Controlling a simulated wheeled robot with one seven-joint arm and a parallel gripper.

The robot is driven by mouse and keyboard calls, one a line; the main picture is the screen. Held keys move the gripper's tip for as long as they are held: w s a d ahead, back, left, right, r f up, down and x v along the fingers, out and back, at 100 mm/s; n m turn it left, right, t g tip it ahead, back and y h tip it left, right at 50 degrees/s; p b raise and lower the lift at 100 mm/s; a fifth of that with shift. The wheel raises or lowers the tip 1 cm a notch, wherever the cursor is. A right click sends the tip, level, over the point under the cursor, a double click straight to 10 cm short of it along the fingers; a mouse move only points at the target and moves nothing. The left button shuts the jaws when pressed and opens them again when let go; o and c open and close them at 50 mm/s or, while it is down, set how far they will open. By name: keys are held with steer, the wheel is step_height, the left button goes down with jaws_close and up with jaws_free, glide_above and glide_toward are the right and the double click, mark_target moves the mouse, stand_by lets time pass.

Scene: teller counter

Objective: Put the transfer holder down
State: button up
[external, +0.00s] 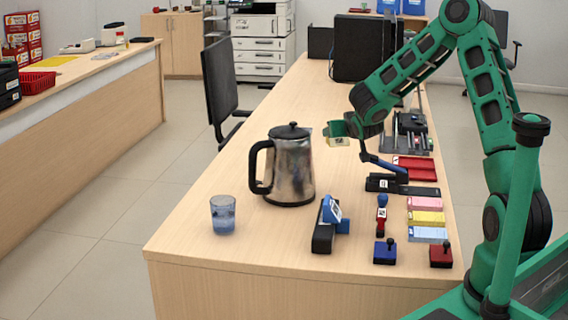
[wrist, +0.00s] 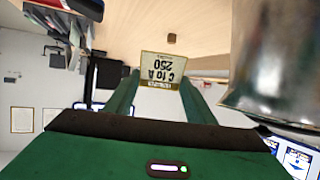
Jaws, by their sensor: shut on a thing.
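The transfer holder is a small cream card-like piece with a gold edge, printed "C to A 250". In the wrist view the transfer holder (wrist: 162,68) sits between my two green fingers, its print upside down. In the external view the transfer holder (external: 339,142) hangs just below my gripper (external: 338,134), seemingly above the counter (external: 240,210), right of the kettle. My gripper (wrist: 158,88) is shut on it. The exact height over the counter cannot be told.
A steel kettle (external: 291,175) stands close left of my gripper; its body (wrist: 280,60) fills the wrist view's right. A blue-handled stapler-like tool (external: 385,172), red tray (external: 413,168), stamps and note pads line the right. A glass (external: 222,214) stands front left. Bare counter lies behind the kettle.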

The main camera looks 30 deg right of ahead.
step_height(320, 180, down, 14)
steer(key=shift+r, duration=0.25)
stand_by(0.6)
steer(key=o, duration=1)
steer(key=shift+o, duration=0.2)
steer(key=v, duration=0.7)
steer(key=shift+s+a, duration=0.1)
steer(key=shift+s, duration=0.1)
